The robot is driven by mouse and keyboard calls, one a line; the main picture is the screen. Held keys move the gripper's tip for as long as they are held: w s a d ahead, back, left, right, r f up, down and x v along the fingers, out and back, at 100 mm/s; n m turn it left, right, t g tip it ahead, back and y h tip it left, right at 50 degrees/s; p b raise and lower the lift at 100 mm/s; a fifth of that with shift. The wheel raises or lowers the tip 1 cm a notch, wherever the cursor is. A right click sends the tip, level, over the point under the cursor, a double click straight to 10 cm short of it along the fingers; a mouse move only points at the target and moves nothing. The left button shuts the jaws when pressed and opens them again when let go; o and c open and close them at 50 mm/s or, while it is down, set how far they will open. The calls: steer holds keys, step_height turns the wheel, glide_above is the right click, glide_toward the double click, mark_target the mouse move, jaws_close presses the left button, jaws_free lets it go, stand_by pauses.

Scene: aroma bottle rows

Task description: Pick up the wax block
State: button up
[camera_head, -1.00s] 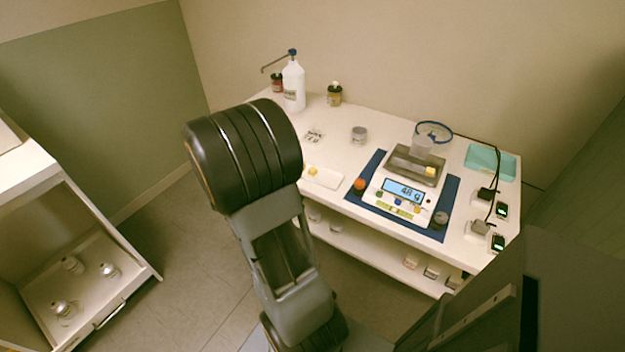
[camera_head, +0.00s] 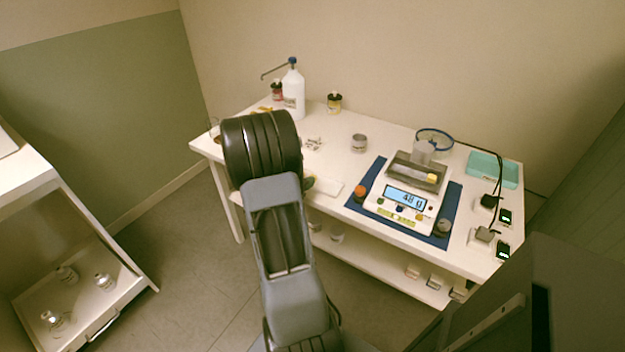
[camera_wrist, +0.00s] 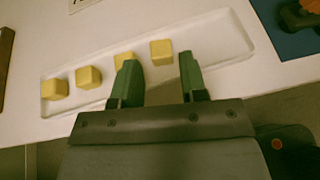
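Several yellow wax blocks stand on a white tray (camera_wrist: 220,62) in the wrist view. One block (camera_wrist: 161,52) is ahead of the gap between my fingers. Another block (camera_wrist: 123,60) is partly hidden behind the left finger; two more blocks (camera_wrist: 88,77) (camera_wrist: 55,89) stand further left. My gripper (camera_wrist: 158,80) is open and empty, its green fingertips just short of the blocks. In the head view my arm hides most of the gripper and the left of the tray (camera_head: 327,192). Another yellow block (camera_head: 432,178) sits on the scale's pan.
The scale (camera_head: 400,199) stands on a blue mat (camera_head: 447,212), its display seeming to read 48 g. A white pump bottle (camera_head: 293,92), jars (camera_head: 334,103) and a teal tray (camera_head: 492,169) stand on the white table. A dark brown object edges the wrist view's left side.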

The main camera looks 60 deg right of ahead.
steer(key=shift+x, duration=1.95)
steer(key=shift+f, duration=0.1)
steer(key=c, duration=0.7)
steer(key=shift+o, duration=0.2)
